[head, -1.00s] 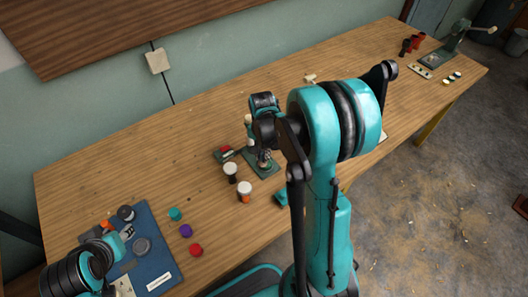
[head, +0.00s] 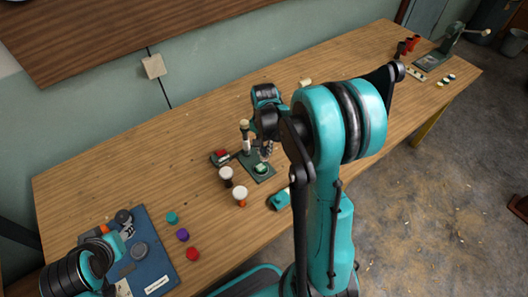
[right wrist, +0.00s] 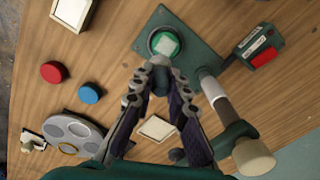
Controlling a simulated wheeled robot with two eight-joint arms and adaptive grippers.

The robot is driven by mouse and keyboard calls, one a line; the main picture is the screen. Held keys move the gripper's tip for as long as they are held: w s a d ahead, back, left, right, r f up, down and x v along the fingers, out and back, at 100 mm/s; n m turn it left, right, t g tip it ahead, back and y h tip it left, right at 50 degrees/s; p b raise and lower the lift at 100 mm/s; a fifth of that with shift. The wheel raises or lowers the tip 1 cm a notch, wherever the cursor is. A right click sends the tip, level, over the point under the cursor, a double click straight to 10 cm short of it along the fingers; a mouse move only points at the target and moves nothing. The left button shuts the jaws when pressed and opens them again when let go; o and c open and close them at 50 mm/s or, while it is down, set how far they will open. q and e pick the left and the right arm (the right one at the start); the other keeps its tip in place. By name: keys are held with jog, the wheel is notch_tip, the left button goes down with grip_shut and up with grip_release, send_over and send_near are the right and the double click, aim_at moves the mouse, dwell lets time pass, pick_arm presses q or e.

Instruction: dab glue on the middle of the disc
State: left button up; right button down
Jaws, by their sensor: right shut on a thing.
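The disc (right wrist: 166,43) is a pale green piece in a round dark green seat on a green plate (right wrist: 190,58); it also shows in the head view (head: 261,168). Its middle carries a lighter, squarish patch. A post with a white sleeve and cream knob (right wrist: 253,157) stands on the plate. My right gripper (right wrist: 159,82) is shut on a small dark grey thing (right wrist: 158,79), just beside the disc in the right wrist view; whether it touches is unclear. It also shows in the head view (head: 266,150). My left gripper (head: 112,243) is by the blue mat; its fingers are not clear.
A red-and-dark device (right wrist: 257,50) stands beside the plate. Two white-topped jars (head: 226,174) (head: 240,195) and a teal block (head: 279,200) are near it. Teal, purple (head: 182,235) and red caps lie by the blue mat (head: 158,268). The table behind is mostly clear.

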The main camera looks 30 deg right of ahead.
jog(key=shift+d+r+p, duration=0.2)
jog(key=shift+r+p, duration=0.35)
jog(key=shift+r, duration=0.3)
jog(key=shift+r+p, duration=0.85)
jog(key=shift+r, duration=0.45)
jog(key=shift+a, duration=0.1)
